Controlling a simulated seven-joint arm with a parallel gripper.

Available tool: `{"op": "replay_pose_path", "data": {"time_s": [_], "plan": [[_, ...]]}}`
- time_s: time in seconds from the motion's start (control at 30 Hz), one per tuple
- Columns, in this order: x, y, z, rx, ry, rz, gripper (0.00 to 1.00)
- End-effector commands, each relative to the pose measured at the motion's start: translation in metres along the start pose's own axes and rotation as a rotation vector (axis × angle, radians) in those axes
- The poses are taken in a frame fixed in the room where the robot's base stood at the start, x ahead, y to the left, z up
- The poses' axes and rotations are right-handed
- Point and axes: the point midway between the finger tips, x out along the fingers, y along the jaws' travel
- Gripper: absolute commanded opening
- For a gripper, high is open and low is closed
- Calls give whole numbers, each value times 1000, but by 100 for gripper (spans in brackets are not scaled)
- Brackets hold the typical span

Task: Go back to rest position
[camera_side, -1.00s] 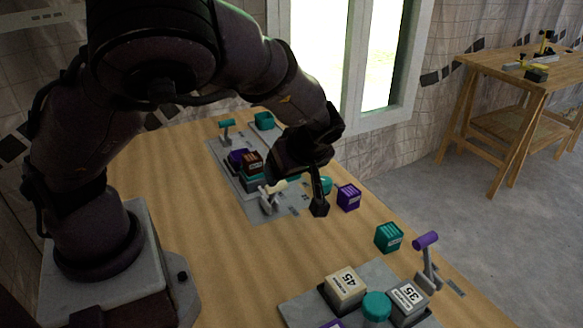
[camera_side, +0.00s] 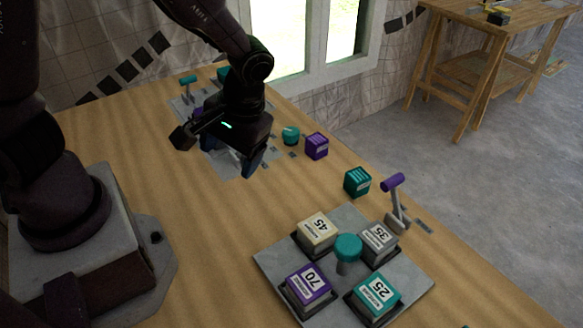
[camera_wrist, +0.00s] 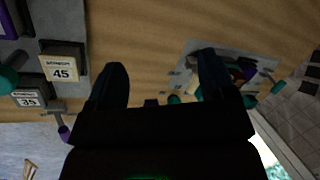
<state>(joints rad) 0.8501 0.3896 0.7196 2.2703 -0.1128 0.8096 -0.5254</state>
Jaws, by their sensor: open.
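My gripper (camera_side: 238,165) is above the far half of the wooden table in the side view, over a grey far panel (camera_side: 264,172) that it partly hides. In the wrist view my gripper (camera_wrist: 163,75) shows two dark fingers spread apart with nothing held between them. The near grey panel (camera_side: 268,260) carries blocks marked 45 (camera_side: 318,228), 35 (camera_side: 380,236), 70 (camera_side: 308,284) and 25 (camera_side: 375,290) around a teal knob (camera_side: 348,246). The 45 block also shows in the wrist view (camera_wrist: 63,66).
A purple-handled lever (camera_side: 393,184) stands beside the near panel. A teal block (camera_side: 357,181), a purple block (camera_side: 317,146) and a teal round piece (camera_side: 291,134) are on the right side. A teal-handled lever (camera_side: 188,82) stands at the back. The table's middle is clear.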

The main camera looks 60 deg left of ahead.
Motion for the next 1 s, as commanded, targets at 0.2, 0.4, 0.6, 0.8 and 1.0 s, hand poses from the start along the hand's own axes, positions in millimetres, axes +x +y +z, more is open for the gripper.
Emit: {"op": "replay_pose_path", "data": {"time_s": [0.2,0.4,0.6,0.8,1.0], "plan": [[-51,-10,30,352,31,247,77],[-100,-36,48,547,236,367,77],[-138,-70,60,537,482,374,77],[-159,-94,62,437,627,360,77],[-159,-100,60,401,633,359,77]]}}
